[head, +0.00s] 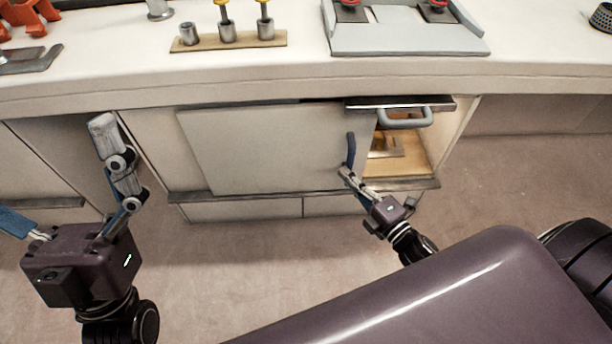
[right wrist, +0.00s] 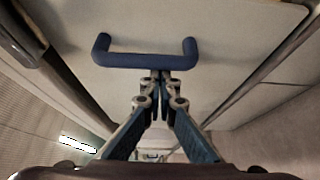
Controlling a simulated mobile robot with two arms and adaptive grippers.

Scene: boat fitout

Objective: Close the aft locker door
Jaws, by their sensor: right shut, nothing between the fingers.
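The locker door (head: 265,150) is a pale grey panel in the cabinet under the counter. It stands ajar and tilted against the cabinet front, with an opening showing at its right. Its dark blue bar handle (head: 351,150) is near the right edge; in the right wrist view the handle (right wrist: 146,58) spans the upper middle. My right gripper (head: 346,173) is shut and empty, its tips at the handle's lower end. In the right wrist view the tips (right wrist: 161,76) are just below the bar; contact is unclear. My left gripper (head: 52,172) is open and empty at the left.
The counter (head: 300,75) holds a wooden socket rack (head: 228,41), a grey tray (head: 408,40) and orange parts (head: 28,14). Clear floor lies below.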

